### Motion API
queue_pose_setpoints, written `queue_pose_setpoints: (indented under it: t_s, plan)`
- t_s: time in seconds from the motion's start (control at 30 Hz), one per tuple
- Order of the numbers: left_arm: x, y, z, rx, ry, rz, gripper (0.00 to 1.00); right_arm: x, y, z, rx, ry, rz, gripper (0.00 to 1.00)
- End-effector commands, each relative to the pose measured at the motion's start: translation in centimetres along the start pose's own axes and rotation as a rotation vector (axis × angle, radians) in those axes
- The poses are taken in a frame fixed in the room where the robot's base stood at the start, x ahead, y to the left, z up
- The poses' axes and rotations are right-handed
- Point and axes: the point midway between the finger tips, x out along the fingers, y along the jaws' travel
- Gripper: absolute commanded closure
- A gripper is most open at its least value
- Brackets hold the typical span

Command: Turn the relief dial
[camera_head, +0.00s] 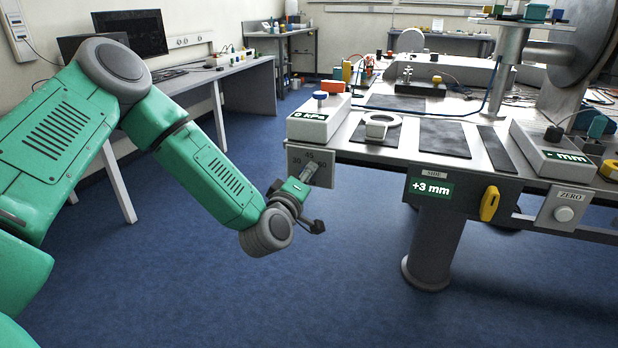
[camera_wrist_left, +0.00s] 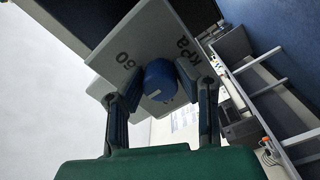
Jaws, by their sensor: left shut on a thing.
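The relief dial (camera_wrist_left: 160,80) shows in the left wrist view as a blue knob with a pale mark. It sits on a grey scale plate (camera_wrist_left: 150,40) printed with 60 and kPa. In the head view the scale plate (camera_head: 298,158) faces forward at the table's left front corner, with 30, 45 and 60 on it. My left gripper (camera_head: 306,178) reaches the dial from the front left, its fingers on either side of the knob, shut on it. It hides most of the knob in the head view. My right gripper is in neither view.
A display box (camera_head: 314,122) reading 0 kPa stands above the plate. The table front (camera_head: 388,165) carries a +3 mm display (camera_head: 429,187), a yellow handle (camera_head: 489,203) and a ZERO button (camera_head: 564,214) to the right. Blue floor (camera_head: 330,270) is open below my left arm.

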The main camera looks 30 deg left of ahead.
Motion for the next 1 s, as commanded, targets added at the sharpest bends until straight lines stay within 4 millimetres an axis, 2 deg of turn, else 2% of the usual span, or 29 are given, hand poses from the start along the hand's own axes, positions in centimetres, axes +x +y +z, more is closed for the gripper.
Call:
queue_pose_setpoints:
  t_s: [0.37,0.4,0.43,0.47,0.8,0.87,1.0]
  plan:
    - [0.0,-0.3,-0.3,-0.002,0.009,-0.007,1.0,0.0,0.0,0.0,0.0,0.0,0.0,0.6]
    - [0.0,-0.3,-0.3,-0.002,0.009,-0.007,0.65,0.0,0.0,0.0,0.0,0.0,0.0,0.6]
    - [0.0,-0.3,-0.3,-0.002,0.008,-0.007,0.55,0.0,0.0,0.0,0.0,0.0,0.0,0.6]
    - [0.0,-0.3,-0.3,-0.002,0.008,-0.006,0.52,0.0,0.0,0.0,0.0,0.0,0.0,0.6]
    - [-0.2,-0.2,0.0,-0.001,0.001,-0.004,0.52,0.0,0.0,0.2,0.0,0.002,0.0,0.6]
    - [-0.7,-0.2,0.1,-0.001,0.0,-0.005,0.52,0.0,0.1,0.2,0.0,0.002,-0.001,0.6]
    - [-2.9,-0.2,0.1,-0.002,-0.001,-0.006,0.52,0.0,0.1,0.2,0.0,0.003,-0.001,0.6]
